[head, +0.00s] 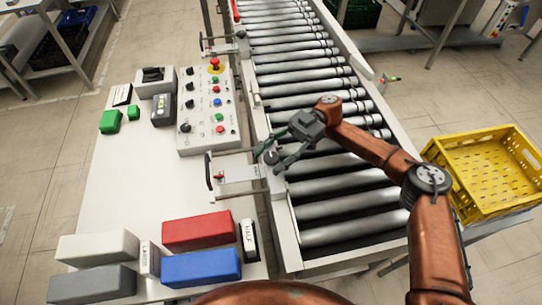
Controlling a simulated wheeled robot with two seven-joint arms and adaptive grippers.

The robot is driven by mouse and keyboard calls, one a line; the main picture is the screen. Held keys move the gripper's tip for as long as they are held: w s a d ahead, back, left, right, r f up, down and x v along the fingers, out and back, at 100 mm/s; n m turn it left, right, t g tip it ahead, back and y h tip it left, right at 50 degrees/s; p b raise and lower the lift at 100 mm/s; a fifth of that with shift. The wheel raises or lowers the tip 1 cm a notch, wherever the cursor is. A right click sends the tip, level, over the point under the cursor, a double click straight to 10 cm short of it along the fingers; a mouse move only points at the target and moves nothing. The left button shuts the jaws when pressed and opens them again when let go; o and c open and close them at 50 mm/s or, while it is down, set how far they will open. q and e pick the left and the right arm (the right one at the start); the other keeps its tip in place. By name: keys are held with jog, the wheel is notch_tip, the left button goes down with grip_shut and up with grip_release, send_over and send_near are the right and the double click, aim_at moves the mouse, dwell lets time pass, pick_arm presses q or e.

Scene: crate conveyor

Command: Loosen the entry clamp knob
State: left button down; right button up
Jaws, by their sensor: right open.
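A round black clamp knob (271,158) sits on the left rail of the roller conveyor, at the right end of the near clamp plate (240,173). My right gripper (267,161) reaches in from the right over the rollers, with its open fingers on either side of this knob. Whether the fingers touch it is too small to tell. A second, similar black knob (241,35) sits farther up the same rail at another clamp. No label shows which clamp is the entry one. My left gripper is not in view.
A control panel (208,108) with a red emergency button stands left of the conveyor (337,185). Red (198,231), blue (201,267), white (97,246) and grey (92,284) blocks lie on the white table. A yellow crate (485,170) is at the right.

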jog(key=v, duration=0.7)
jog(key=shift+w+d, duration=0.2)
dwell(0.5)
